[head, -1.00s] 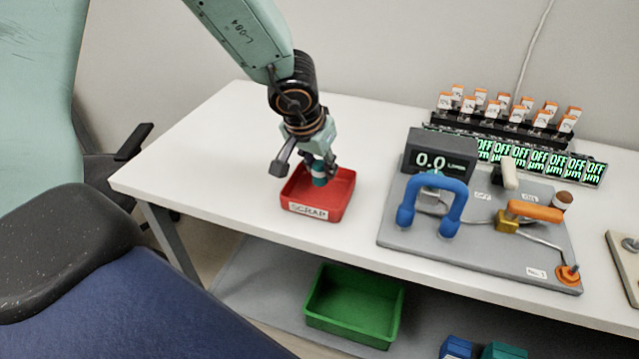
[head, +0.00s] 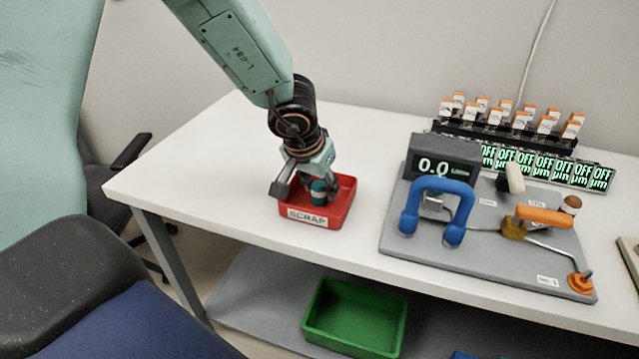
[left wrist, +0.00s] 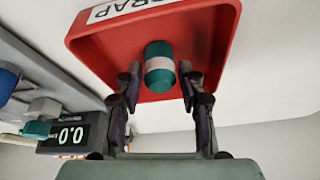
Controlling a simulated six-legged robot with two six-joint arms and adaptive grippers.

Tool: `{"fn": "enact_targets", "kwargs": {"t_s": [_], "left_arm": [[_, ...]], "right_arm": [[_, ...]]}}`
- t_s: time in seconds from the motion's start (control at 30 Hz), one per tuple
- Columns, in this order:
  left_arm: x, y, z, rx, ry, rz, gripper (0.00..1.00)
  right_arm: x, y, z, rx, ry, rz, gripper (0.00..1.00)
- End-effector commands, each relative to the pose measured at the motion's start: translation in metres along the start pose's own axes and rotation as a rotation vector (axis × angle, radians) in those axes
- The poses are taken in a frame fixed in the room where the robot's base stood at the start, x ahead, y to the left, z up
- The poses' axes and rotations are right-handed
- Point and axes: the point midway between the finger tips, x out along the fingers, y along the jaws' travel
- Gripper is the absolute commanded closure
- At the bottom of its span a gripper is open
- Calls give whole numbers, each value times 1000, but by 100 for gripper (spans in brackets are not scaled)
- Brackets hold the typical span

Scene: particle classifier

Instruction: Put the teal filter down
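The teal filter (head: 318,192), a small cylinder with a white band, is inside the red scrap tray (head: 307,222). It also shows in the left wrist view (left wrist: 159,66), against the tray's red floor. My left gripper (head: 312,185) is low over the tray, pointing down. In the left wrist view its two fingertips (left wrist: 159,82) stand on either side of the filter, with a small gap at each side, so it looks open. The filter's underside is hidden. My right gripper is not in view.
A grey board with a blue handle (head: 437,185), an orange handle (head: 543,215) and a 0.0 display (head: 444,168) is right of the tray. A rack of orange-capped vials (head: 515,115) stands behind it. A green bin (head: 355,318) is on the lower shelf.

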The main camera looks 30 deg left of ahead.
Motion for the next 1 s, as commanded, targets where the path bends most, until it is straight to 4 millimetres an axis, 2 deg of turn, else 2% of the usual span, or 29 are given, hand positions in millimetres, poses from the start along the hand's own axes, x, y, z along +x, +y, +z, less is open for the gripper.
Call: {"fn": "enact_targets", "kwargs": {"t_s": [0.03, 0.13, 0.53, 1.0], "left_arm": [[0, 0, 0, 0, 0, 0, 54], [0, 0, 0, 0, 0, 0, 46], [-5, 0, -2, 0, 1, 1, 46], [-73, 0, -3, 0, 1, 2, 46]], "right_arm": [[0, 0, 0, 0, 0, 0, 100], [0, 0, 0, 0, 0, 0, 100], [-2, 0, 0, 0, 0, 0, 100], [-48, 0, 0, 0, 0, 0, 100]]}}
